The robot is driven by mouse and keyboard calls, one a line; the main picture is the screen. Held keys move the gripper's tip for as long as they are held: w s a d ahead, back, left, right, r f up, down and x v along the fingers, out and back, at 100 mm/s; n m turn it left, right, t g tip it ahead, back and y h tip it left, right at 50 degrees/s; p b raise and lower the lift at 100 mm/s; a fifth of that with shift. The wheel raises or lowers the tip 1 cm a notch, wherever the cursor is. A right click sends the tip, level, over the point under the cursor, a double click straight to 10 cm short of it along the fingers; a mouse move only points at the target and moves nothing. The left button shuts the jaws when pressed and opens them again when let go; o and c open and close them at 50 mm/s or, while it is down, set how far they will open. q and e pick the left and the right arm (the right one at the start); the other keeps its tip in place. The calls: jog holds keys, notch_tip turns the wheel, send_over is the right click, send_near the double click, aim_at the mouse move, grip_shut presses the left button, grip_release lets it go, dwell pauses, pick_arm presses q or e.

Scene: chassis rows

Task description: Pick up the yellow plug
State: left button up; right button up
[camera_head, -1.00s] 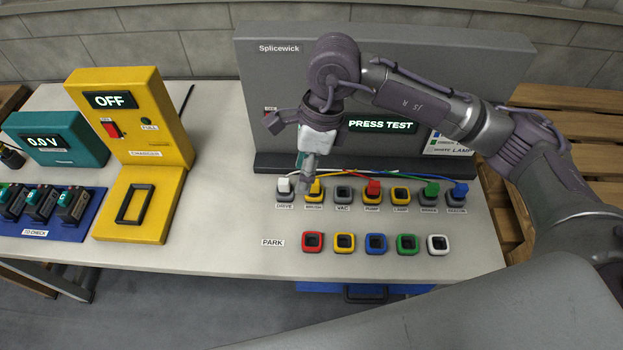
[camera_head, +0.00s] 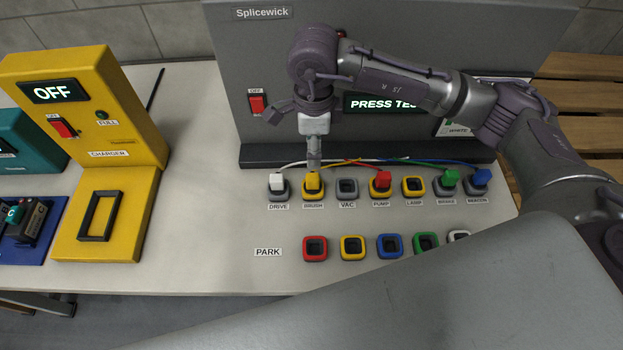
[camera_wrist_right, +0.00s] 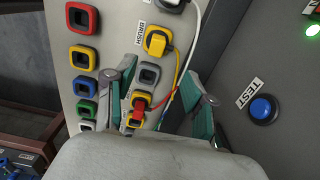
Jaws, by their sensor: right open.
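The yellow plug (camera_head: 313,182) sits in the BRUSH socket, in the row along the foot of the grey panel. It also shows in the right wrist view (camera_wrist_right: 157,42), with a yellow wire running from it. My right gripper (camera_head: 314,163) is just behind and above the plug in the head view. In the wrist view its two fingers (camera_wrist_right: 162,72) are spread, with the plug beyond their tips and nothing held. Whether a finger touches the plug cannot be told. My left gripper is not in view.
A white plug (camera_head: 277,182) stands left of the yellow one, and the empty VAC socket (camera_head: 347,187) is to its right. A red plug (camera_head: 381,181) is farther right. Empty PARK sockets (camera_head: 352,247) lie in front. The grey panel (camera_head: 240,60) rises close behind.

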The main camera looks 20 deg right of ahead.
send_over(313, 177)
notch_tip(313, 177, down, 4)
jog(key=shift+w+d+f+p, duration=0.1)
jog(key=shift+d+p, duration=0.05)
jog(key=shift+p, duration=0.15)
jog(key=shift+w+f, duration=0.1)
jog(key=shift+f, duration=0.15)
jog(key=f+p, duration=0.1)
jog(key=f, duration=0.1)
jog(key=f+p, duration=0.1)
jog(key=f, duration=0.2)
jog(key=shift+s, duration=0.2)
jog(key=shift+f, duration=0.25)
grip_shut()
